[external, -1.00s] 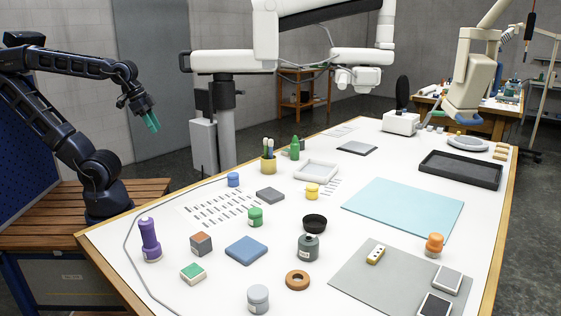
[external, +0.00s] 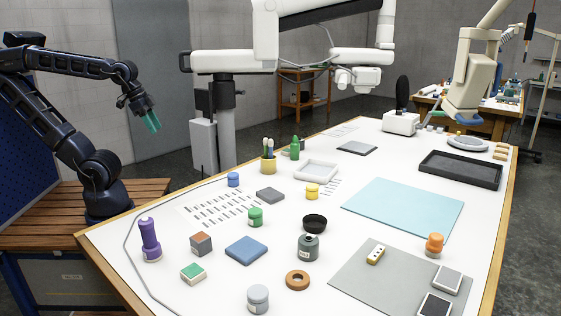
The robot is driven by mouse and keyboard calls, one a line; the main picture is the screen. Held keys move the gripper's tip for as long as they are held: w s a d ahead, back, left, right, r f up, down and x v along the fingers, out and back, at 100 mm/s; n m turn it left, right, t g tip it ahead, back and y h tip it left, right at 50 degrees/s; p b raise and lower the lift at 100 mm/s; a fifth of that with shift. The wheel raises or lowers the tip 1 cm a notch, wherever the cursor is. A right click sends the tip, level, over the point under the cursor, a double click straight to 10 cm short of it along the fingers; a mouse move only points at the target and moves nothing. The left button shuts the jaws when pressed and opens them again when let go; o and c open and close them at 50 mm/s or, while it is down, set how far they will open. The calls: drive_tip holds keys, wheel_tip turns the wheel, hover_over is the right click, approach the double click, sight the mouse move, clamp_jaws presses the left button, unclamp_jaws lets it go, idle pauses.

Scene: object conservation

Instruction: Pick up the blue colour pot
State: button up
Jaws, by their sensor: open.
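The blue colour pot (external: 233,180) is a small blue cylinder. My gripper (external: 151,122) has teal fingers and hangs in the air at the left, beyond the table's edge. It is open and empty, well apart from the pot and to its upper left in the picture.
A green pot (external: 255,217), a yellow pot (external: 312,192) and a purple bottle (external: 150,240) are also on the table. A thin grey cable runs along the left edge.

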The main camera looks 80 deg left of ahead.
drive_tip(key=o, duration=0.4)
drive_tip(key=shift+w, duration=0.1)
drive_tip(key=m+g, duration=0.5)
drive_tip(key=m, duration=0.7)
hover_over(233, 174)
drive_tip(key=f, duration=1.2)
drive_tip(key=shift+s+d+f, duration=0.15)
drive_tip(key=shift+s+f, duration=0.05)
drive_tip(key=shift+s, duration=0.05)
wheel_tip(233, 174, down, 5)
drive_tip(key=shift+w+a+f, duration=0.15)
drive_tip(key=shift+f, duration=1.3)
drive_tip(key=shift+w+a+f, duration=0.1)
drive_tip(key=shift+a+f, duration=0.05)
drive_tip(key=shift+f, duration=1.25)
